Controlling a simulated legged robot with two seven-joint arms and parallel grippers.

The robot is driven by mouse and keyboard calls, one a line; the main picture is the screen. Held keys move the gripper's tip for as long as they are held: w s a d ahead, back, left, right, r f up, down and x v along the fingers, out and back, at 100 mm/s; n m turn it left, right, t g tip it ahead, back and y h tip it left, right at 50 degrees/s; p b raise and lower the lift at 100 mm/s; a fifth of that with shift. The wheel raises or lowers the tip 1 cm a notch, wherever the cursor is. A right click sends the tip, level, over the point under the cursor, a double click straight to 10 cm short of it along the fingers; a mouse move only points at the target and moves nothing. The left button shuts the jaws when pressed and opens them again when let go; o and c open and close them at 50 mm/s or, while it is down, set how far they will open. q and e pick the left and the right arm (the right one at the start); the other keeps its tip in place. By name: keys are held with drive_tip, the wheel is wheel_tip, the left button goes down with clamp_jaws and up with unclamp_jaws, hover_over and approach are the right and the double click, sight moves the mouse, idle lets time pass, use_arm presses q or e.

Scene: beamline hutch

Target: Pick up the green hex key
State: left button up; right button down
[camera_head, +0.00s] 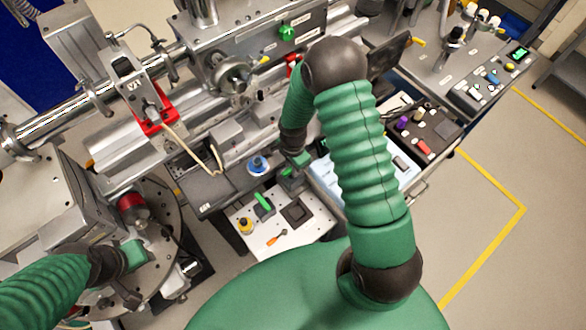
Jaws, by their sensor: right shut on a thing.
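My right arm reaches over the bench from below, and its gripper (290,178) points down above the back of the small white table. It is shut on a small bright green thing (287,171), which I take for the green hex key; its shape is mostly hidden by the jaws. Another bright green piece (264,202) sits on a dark block to the lower left, apart from the gripper. An orange-handled tool (277,237) lies on the white table. My left gripper (136,254) is at the lower left near a round metal stage; its jaws are not clear.
The white table (312,228) also bears a yellow knob (246,225) and a dark square pad (296,212). A blue round part (258,163) is on the dark ledge behind. Beamline metalwork fills the back; a dark control box (425,135) stands right.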

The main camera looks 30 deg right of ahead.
drive_tip(key=shift+r, duration=0.1)
idle(0.3)
wheel_tip(320, 180, up, 10)
drive_tip(key=shift+f+b, duration=0.1)
drive_tip(key=shift+b, duration=0.35)
idle(0.4)
